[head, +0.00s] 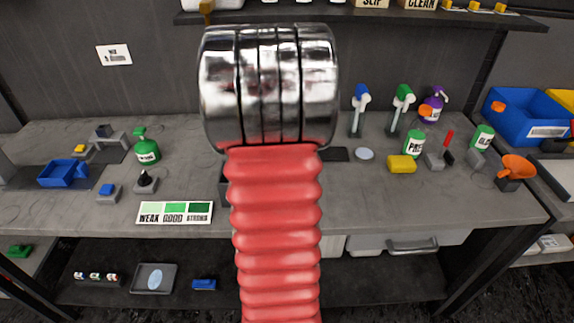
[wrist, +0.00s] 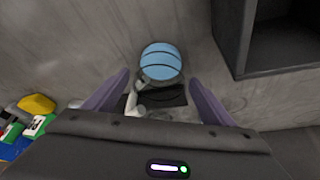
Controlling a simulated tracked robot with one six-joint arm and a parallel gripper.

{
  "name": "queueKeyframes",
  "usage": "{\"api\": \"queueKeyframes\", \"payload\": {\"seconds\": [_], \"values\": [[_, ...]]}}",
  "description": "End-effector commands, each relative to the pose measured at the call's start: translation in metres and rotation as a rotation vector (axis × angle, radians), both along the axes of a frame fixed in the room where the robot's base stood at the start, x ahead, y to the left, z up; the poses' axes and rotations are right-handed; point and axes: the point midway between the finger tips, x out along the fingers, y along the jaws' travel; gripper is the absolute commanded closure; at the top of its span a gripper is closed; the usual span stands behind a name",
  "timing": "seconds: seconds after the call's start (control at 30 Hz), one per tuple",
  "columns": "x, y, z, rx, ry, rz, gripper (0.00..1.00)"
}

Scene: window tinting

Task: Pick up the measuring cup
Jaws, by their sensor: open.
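In the wrist view, a round blue, dark-striped thing (wrist: 160,60), which looks like the measuring cup, lies between and slightly beyond my fingertips. A pale grey piece shows at its lower left, perhaps a handle. My gripper (wrist: 158,76) is open, with one purple finger on each side and clear gaps to the blue thing. I cannot tell the height between them. In the head view, my red and chrome arm covers the middle of the bench, and I cannot make out the cup or my fingers there.
A dark open box (wrist: 285,40) stands at the upper right of the wrist view. A yellow block (head: 402,164), a green bottle (head: 414,143) and two spray bottles (head: 358,110) stand right of my arm on the grey bench (head: 330,206). A green-shaded card (head: 175,212) lies left.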

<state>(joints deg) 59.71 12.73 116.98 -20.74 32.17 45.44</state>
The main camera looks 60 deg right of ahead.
Motion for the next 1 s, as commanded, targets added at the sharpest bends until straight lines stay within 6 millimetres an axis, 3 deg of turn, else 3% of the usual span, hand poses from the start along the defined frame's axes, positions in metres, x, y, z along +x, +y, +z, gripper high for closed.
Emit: {"api": "queueKeyframes", "payload": {"seconds": [0.27,0.9,1.0], "values": [[0.0001,0.0002,0.0002,0.000,0.000,0.000,0.23],[0.0000,0.0001,0.0003,0.000,0.000,0.000,0.67],[0.0000,0.0001,0.0004,0.000,0.000,0.000,0.68]]}}
